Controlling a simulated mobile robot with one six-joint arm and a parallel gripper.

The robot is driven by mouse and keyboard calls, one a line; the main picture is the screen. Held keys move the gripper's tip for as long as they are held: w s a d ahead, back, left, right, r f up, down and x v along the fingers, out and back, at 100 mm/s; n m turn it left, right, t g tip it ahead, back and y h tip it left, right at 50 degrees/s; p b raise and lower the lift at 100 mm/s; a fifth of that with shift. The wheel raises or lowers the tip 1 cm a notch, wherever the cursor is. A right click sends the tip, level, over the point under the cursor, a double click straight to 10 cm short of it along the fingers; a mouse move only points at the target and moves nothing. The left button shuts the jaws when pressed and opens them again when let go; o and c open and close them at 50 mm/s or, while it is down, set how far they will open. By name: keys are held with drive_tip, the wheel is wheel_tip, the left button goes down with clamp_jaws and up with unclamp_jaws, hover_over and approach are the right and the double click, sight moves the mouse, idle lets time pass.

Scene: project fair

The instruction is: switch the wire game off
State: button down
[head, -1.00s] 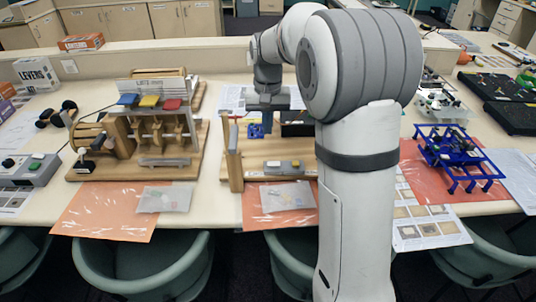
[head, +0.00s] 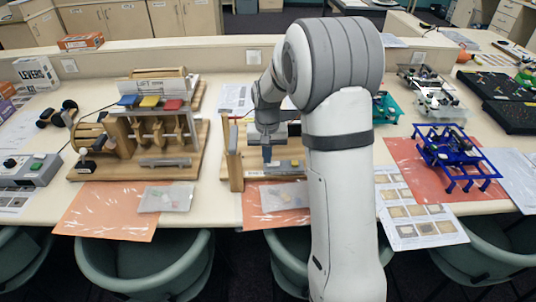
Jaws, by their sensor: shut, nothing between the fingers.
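The board that looks like the wire game is a wooden base (head: 238,181) with a tall wooden post (head: 233,150) at its left end. My arm hides its right part and much of its back. A grey switch plate (head: 284,168) lies on the front of the base, partly behind my gripper. My gripper (head: 267,161) is shut and empty, pointing down at the left part of this plate. I cannot tell whether it touches the plate. The switch position is too small to read.
A wooden lift model (head: 150,165) with blue, yellow and red keys stands to the left. A blue frame model (head: 455,150) stands to the right on an orange sheet. Clear bags and papers lie along the front edge. Teal chairs (head: 140,262) stand before the table.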

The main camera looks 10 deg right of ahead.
drive_tip(key=shift+a+f, duration=0.1)
drive_tip(key=shift+f, duration=0.15)
drive_tip(key=shift+r, duration=0.1)
drive_tip(key=shift+s+d+r, duration=0.15)
drive_tip(key=shift+d+r, duration=0.15)
drive_tip(key=shift+d, duration=0.4)
drive_tip(key=shift+r, duration=0.1)
drive_tip(key=shift+r+p, duration=0.4)
wheel_tip(320, 180, up, 13)
drive_tip(key=a, duration=0.2)
drive_tip(key=shift+w+a+f, duration=0.15)
drive_tip(key=shift+w+a, duration=0.15)
drive_tip(key=shift+a, duration=0.1)
